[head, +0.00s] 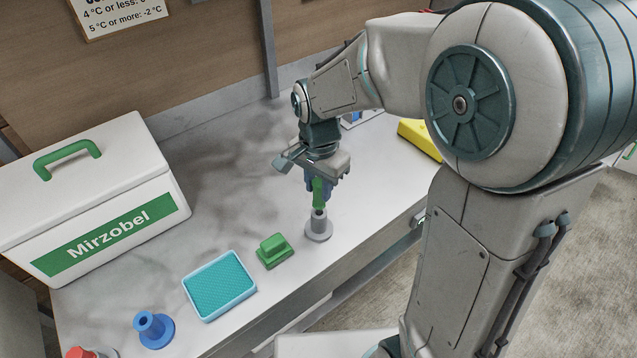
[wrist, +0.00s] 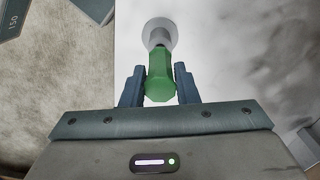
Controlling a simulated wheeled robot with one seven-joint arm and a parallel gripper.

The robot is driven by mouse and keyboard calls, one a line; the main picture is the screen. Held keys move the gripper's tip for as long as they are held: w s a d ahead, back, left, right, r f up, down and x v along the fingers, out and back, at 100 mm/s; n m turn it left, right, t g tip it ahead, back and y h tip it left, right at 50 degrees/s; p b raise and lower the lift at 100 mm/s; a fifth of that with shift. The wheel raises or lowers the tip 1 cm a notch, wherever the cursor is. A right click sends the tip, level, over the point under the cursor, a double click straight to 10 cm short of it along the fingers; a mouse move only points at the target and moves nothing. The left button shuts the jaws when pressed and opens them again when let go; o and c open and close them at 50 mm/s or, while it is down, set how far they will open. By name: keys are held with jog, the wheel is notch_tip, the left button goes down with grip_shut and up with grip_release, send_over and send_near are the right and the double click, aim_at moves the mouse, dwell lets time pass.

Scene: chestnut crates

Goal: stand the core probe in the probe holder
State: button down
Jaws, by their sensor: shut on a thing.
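The core probe has a green handle (head: 319,193), which points down from my gripper (head: 319,182). My gripper is shut on this handle; the wrist view shows the green handle (wrist: 159,80) between the two blue-grey fingers. A grey holder with a round flange (head: 318,232) stands upright on the bench directly below the handle. In the wrist view the holder's pale flange (wrist: 158,24) lies straight beyond the handle. The lower part of the probe meets the holder's top in the head view. How deep its shaft sits inside is hidden.
A green block with a grip (head: 274,251) and a teal tray (head: 219,286) lie left of the holder. A blue flanged holder (head: 153,330) and a red-topped one (head: 80,353) stand front left. A white Mirzobel box (head: 90,190) stands at left, a yellow object (head: 420,139) at right.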

jog(key=shift+f+b, duration=1.1)
jog(key=shift+f, duration=0.35)
jog(key=c, duration=1)
grip_release()
jog(key=shift+c, duration=0.2)
notch_tip(320, 180, up, 14)
jog(key=shift+f, duration=0.1)
jog(key=s+d+f+n+t, duration=0.1)
jog(key=s+d+f+n, duration=0.2)
jog(key=s+d, duration=0.3)
jog(key=s+d+f+n+t, duration=0.2)
jog(key=s+d+f+n, duration=0.1)
jog(key=s+d+n, duration=0.2)
jog(key=shift+s+d+f, duration=0.25)
jog(key=shift+s+d, duration=0.25)
jog(key=shift+s, duration=0.2)
